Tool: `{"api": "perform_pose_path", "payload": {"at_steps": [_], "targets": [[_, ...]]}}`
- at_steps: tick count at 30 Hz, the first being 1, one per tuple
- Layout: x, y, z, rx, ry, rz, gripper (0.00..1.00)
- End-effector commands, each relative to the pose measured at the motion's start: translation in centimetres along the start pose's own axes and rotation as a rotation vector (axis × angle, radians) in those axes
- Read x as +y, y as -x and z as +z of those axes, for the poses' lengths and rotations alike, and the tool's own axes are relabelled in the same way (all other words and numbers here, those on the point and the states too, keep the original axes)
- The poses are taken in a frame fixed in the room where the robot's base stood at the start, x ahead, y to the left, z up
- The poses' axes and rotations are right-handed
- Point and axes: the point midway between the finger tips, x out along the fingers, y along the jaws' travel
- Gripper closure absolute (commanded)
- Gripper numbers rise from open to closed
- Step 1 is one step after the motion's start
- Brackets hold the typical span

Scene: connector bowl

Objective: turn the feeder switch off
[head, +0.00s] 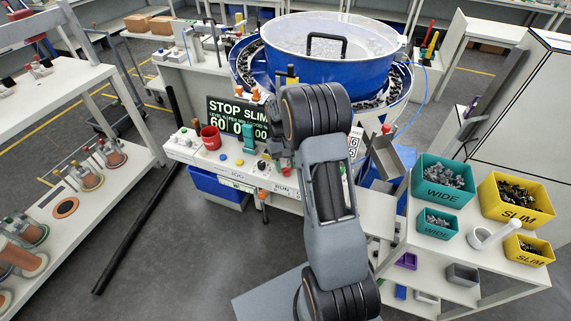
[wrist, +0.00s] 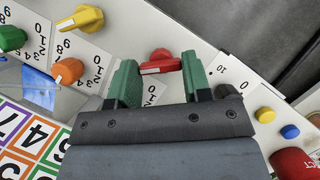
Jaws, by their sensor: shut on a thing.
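A red rotary knob (wrist: 160,62) with a white pointer line stands on the white control panel (wrist: 235,75) in the wrist view. Its pointer end faces left in that view. I cannot read a feeder label on this knob.
Yellow (wrist: 82,18), orange (wrist: 68,71) and green (wrist: 12,38) knobs stand close by on the panel. Yellow (wrist: 265,115) and blue (wrist: 289,131) buttons and a red mug (head: 210,137) are on the other side. A display (head: 238,118) reads STOP SLIM.

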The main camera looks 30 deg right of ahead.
Motion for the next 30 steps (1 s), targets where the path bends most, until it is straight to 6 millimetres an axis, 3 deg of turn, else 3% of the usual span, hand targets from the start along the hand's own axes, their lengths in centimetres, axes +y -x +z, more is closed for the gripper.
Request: {"api": "perform_pose_path", "payload": {"at_steps": [24, 25, 30], "targets": [[-0.09, 0.05, -0.03, 0.003, 0.091, 0.038, 0.79], [-0.09, 0.05, -0.03, 0.003, 0.091, 0.038, 0.53], [-0.08, 0.04, -0.02, 0.002, 0.090, 0.037, 0.36]]}}
